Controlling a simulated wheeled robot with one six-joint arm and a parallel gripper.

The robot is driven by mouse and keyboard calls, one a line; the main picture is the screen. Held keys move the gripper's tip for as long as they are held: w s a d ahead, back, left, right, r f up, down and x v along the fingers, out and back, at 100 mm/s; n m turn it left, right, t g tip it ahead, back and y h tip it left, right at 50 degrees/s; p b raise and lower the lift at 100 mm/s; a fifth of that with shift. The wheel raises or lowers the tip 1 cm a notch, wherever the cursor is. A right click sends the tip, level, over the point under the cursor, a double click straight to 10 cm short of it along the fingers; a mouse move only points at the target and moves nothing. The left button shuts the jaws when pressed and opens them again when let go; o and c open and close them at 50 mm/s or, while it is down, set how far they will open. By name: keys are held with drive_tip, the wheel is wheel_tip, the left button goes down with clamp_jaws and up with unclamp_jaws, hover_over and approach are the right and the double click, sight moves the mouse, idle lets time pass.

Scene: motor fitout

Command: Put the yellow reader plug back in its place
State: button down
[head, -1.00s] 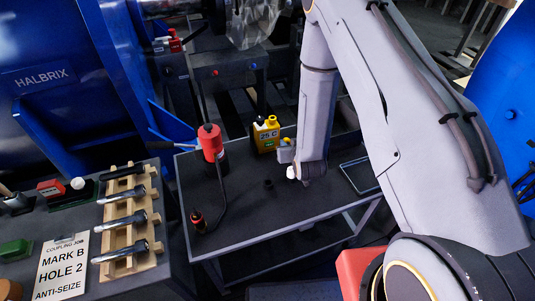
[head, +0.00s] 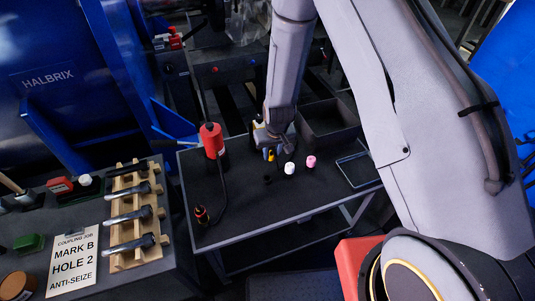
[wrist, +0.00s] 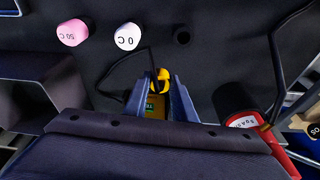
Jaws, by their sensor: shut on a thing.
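My gripper (head: 271,152) is shut on the yellow plug (wrist: 161,75), which shows between the fingertips in the wrist view. A dark cable bends away from the plug. The yellow reader (wrist: 150,106) with its small green display shows between the fingers, mostly hidden by them and, in the head view, by my arm. A white 0 C piece (head: 289,168) and a pink 50 C piece (head: 311,161) stand on the dark table in front and to the right of my gripper. A dark round hole or ring (wrist: 181,37) lies beside the white piece, with nothing seen in it.
A red cylinder (head: 211,140) with a cable stands left of my gripper; a small black-and-red piece (head: 202,215) lies at the table's left front. An open dark bin (head: 328,125) and a flat tray (head: 357,170) are to the right. The table's front middle is bare.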

drive_tip(key=shift+s+a+r, duration=0.15)
drive_tip(key=shift+s+r, duration=0.05)
drive_tip(key=shift+s+r+g, duration=0.15)
drive_tip(key=shift+g, duration=0.15)
drive_tip(key=s+a+r+g+p, duration=0.1)
drive_tip(key=s+r+g+p, duration=0.1)
drive_tip(key=s+r, duration=0.2)
drive_tip(key=shift+s+a+r+n+h, duration=0.15)
drive_tip(key=shift+s+a+n+h, duration=0.15)
drive_tip(key=shift+a, duration=0.05)
drive_tip(key=shift+r, duration=0.1)
drive_tip(key=shift+f+b, duration=1.6)
drive_tip(key=shift+f, duration=1.35)
drive_tip(key=shift+f+b, duration=0.7)
drive_tip(key=shift+f, duration=0.85)
drive_tip(key=c, duration=1.4)
unclamp_jaws()
